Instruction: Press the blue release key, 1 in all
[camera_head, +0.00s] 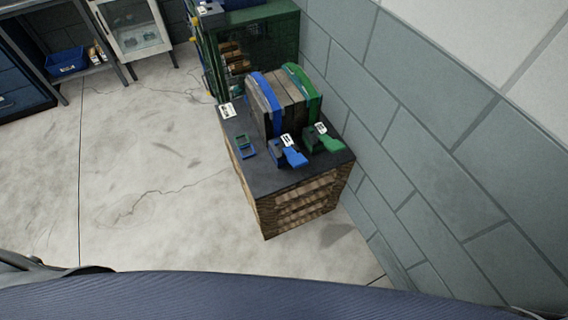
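A blue key-like lever (296,157) with a white label sits at the front of the dark top of a low stand (262,182). A similar green lever (330,142) with a white label is just right of it. Behind them a grey block (287,95) stands between a blue curved side piece (265,103) and a green one (302,85). From this distance I cannot tell whether the blue lever is pressed. Neither of my grippers shows in the head view.
A small blue-green frame (244,146) and a white card (227,110) lie on the stand's left side. A green cabinet (255,45) stands behind, and a grey block wall (420,120) runs along the right. The concrete floor (150,160) left of the stand is clear.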

